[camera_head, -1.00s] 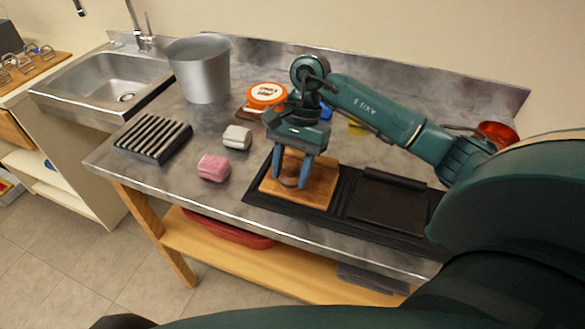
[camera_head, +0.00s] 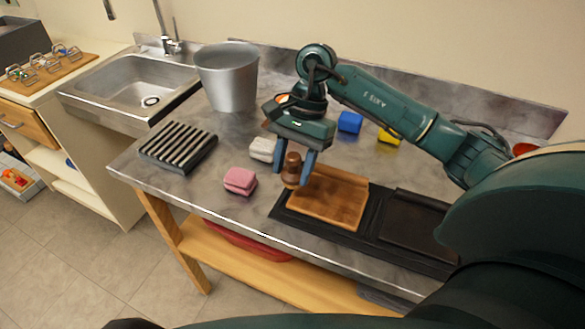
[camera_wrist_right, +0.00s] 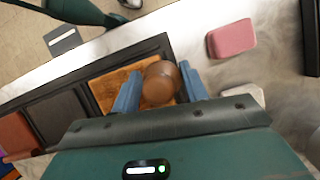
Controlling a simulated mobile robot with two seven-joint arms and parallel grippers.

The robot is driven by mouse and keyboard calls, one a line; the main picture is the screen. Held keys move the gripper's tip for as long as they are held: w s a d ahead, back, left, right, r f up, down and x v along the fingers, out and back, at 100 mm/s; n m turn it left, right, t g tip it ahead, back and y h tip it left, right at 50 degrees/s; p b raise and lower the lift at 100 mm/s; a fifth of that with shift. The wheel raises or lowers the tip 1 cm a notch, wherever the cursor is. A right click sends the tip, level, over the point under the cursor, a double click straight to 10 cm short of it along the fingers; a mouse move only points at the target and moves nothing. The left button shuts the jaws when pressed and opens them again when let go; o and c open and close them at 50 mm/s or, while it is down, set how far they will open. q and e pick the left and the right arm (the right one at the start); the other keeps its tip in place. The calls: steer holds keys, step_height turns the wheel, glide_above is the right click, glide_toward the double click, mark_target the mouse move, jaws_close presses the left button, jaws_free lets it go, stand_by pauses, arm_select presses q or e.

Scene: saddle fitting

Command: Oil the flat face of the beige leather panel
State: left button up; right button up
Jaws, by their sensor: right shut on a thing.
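The tan-brown leather panel (camera_head: 335,200) lies flat on the left part of a black mat at the table's front. It also shows behind the fingers in the right wrist view (camera_wrist_right: 106,90). My right gripper (camera_head: 294,172) is shut on a rounded brown knob-like tool (camera_head: 291,168), which stands upright between the blue fingers. The tool (camera_wrist_right: 160,84) appears to be held over or just beside the panel's left edge; whether it touches the panel I cannot tell. Its underside is hidden. My left gripper is not in view.
A dark panel (camera_head: 412,224) lies on the mat's right part. Left of the panel are a pink block (camera_head: 240,181), a whitish block (camera_head: 262,149) and a ribbed black rack (camera_head: 178,147). A metal bucket (camera_head: 228,80) stands behind. Blue (camera_head: 350,122) and yellow (camera_head: 389,136) blocks lie beyond the arm.

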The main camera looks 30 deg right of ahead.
mark_target(290, 158)
steer(key=shift+r+p, duration=0.95)
steer(key=shift+r, duration=1.3)
